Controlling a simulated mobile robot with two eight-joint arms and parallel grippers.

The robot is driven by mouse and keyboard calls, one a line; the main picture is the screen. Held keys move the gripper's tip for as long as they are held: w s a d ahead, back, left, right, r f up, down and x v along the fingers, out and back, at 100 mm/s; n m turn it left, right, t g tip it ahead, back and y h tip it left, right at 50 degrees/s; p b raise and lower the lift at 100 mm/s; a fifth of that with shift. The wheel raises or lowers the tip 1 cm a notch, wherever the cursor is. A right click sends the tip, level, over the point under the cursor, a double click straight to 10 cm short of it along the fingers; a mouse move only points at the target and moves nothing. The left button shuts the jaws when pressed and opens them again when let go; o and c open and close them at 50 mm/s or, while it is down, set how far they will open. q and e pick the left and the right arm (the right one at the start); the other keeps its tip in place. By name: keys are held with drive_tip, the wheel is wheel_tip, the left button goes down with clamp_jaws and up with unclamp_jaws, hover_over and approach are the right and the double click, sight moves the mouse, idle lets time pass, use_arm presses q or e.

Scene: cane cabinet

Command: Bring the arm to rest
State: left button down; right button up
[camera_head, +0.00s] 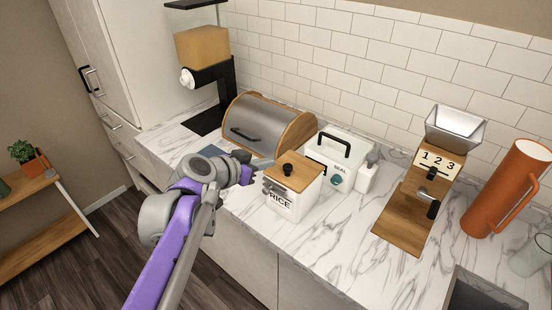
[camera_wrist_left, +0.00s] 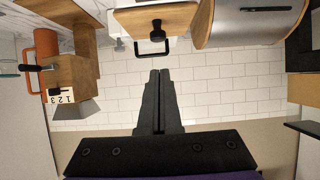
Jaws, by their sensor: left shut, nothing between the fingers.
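My left gripper (camera_head: 247,174) is over the front of the marble counter, left of the white RICE box (camera_head: 292,194) with its wooden lid. In the left wrist view its two black fingers (camera_wrist_left: 159,74) are together with no gap and nothing between them. That view is upside down and shows the RICE box's wooden lid (camera_wrist_left: 180,18) and black knob beyond the fingertips. My purple and grey left arm comes up from the bottom of the head view. My right gripper is in neither view.
Behind the gripper stands a bread box (camera_head: 262,122) with a steel door. A white sealer box (camera_head: 344,150), a wooden 1 2 3 dispenser (camera_head: 436,165) and an orange jug (camera_head: 508,185) stand to the right. A cereal dispenser (camera_head: 203,48) stands at the back left. Open floor (camera_head: 95,250) lies left of the counter.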

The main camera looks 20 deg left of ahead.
use_arm(q)
drive_tip(key=s+d+f+n+g+y, duration=0.1)
drive_tip(key=s+f+n+g+y, duration=0.1)
drive_tip(key=s+f, duration=0.6)
drive_tip(key=s+d+f+n+g+y, duration=0.2)
drive_tip(key=s+f+g, duration=0.1)
drive_tip(key=s+f, duration=0.6)
drive_tip(key=s, duration=0.3)
drive_tip(key=shift+s+d+f+g, duration=0.15)
drive_tip(key=shift+d+g, duration=0.15)
